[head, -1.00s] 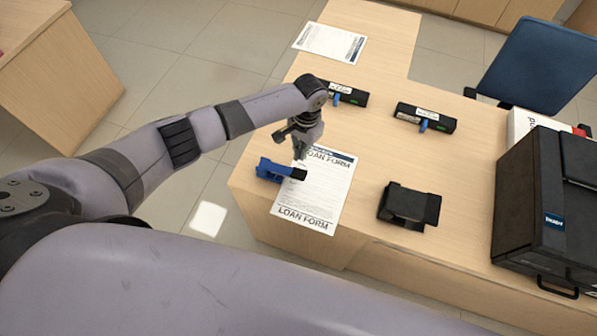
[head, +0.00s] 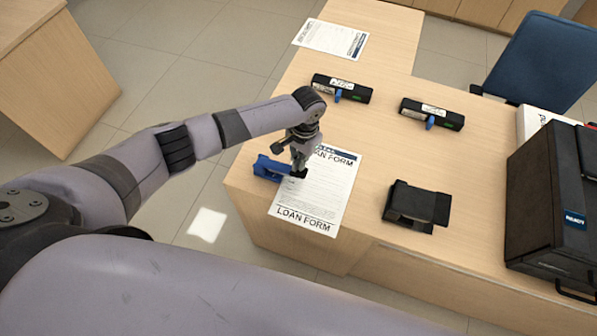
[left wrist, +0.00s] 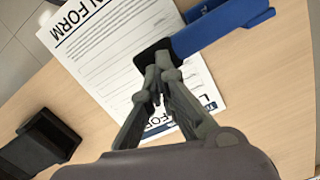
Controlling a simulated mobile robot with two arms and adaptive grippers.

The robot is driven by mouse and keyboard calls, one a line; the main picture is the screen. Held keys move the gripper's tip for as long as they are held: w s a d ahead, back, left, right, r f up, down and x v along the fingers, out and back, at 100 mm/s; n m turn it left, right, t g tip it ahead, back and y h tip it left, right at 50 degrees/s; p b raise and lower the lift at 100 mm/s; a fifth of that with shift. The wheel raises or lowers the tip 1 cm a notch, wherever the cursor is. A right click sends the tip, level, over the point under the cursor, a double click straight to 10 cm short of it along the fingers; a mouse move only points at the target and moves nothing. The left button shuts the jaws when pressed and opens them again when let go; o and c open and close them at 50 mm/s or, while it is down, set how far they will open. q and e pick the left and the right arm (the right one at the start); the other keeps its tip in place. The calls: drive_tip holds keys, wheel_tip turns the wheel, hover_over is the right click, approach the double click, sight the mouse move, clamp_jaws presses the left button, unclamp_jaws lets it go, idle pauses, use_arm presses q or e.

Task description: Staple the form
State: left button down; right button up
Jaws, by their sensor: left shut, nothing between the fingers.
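The loan form (head: 318,204) lies flat on the counter near its left front corner; it also shows in the left wrist view (left wrist: 92,62). A blue stapler (head: 267,168) with a black end sits at the form's left edge, its black end over the paper. The stapler is at the top right in the left wrist view (left wrist: 218,30). My left gripper (head: 298,172) is shut and empty, its fingertips at the stapler's black end (left wrist: 152,58). I cannot tell for sure whether they touch it. My right gripper is not in view.
A black tape-dispenser-like object (head: 417,206) stands right of the form. Two black devices with blue tabs, one left (head: 342,88) and one right (head: 432,113), lie behind. Another paper (head: 330,39) lies at the back. A black case (head: 550,210) is at the right, a blue chair (head: 540,60) behind.

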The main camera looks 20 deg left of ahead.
use_arm(q)
drive_tip(key=shift+f+b, duration=0.3)
drive_tip(key=shift+f, duration=0.1)
drive_tip(key=shift+f+b, duration=1.05)
drive_tip(key=shift+f, duration=0.75)
drive_tip(key=shift+s, duration=0.1)
drive_tip(key=shift+w+d+r+b, duration=0.25)
drive_tip(key=shift+w+b, duration=0.1)
drive_tip(key=shift+w, duration=0.35)
drive_tip(key=shift+w+d+r+b, duration=0.15)
drive_tip(key=shift+w+d+b, duration=0.15)
drive_tip(key=shift+w, duration=0.4)
drive_tip(key=shift+w+r, duration=0.1)
drive_tip(key=shift+r, duration=0.15)
wheel_tip(320, 180, up, 12)
drive_tip(key=w, duration=0.1)
drive_tip(key=shift+d, duration=0.2)
